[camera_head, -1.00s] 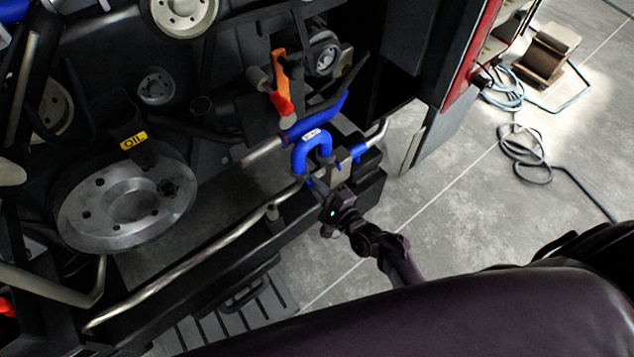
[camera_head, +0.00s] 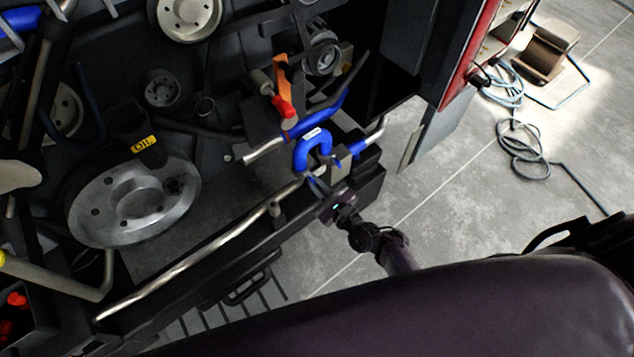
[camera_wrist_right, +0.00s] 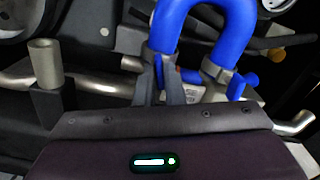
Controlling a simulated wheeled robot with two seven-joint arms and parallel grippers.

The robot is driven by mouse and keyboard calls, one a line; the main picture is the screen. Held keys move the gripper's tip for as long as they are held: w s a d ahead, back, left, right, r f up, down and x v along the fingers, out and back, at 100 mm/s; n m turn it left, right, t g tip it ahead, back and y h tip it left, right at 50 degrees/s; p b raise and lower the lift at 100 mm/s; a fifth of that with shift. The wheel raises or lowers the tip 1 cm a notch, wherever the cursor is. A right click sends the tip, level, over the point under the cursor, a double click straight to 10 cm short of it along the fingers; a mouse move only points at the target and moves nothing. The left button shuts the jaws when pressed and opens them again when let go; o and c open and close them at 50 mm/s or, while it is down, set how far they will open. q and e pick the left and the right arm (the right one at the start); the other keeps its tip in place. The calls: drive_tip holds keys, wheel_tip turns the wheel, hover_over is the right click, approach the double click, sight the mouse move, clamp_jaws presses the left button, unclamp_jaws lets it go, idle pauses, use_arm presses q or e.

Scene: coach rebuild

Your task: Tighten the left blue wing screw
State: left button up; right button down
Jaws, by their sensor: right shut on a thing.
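A blue U-shaped hose (camera_head: 313,146) joins metal pipes at the right end of the engine. It also fills the top of the right wrist view (camera_wrist_right: 232,28), with a metal clamp on each leg. My right gripper (camera_head: 316,186) is at the lower end of the hose's left leg. In the right wrist view its two dark fingers (camera_wrist_right: 160,86) are shut at the left clamp. A blue wing screw (camera_wrist_right: 251,79) shows beside the right clamp. My left gripper is not in view.
A silver pipe (camera_head: 190,262) runs along the black beam left of the gripper. An orange-and-red handle (camera_head: 283,90) stands above the hose. A large grey pulley (camera_head: 132,202) is at left. Open floor (camera_head: 440,210) lies to the right, with cables (camera_head: 522,150) farther off.

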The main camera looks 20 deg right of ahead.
drive_tip(key=shift+m, duration=0.3)
idle(0.4)
drive_tip(key=c, duration=1.6)
unclamp_jaws()
drive_tip(key=shift+o, duration=0.2)
drive_tip(key=v, duration=0.7)
drive_tip(key=shift+s+d+p, duration=0.15)
drive_tip(key=shift+s+p, duration=0.2)
drive_tip(key=shift+p, duration=0.05)
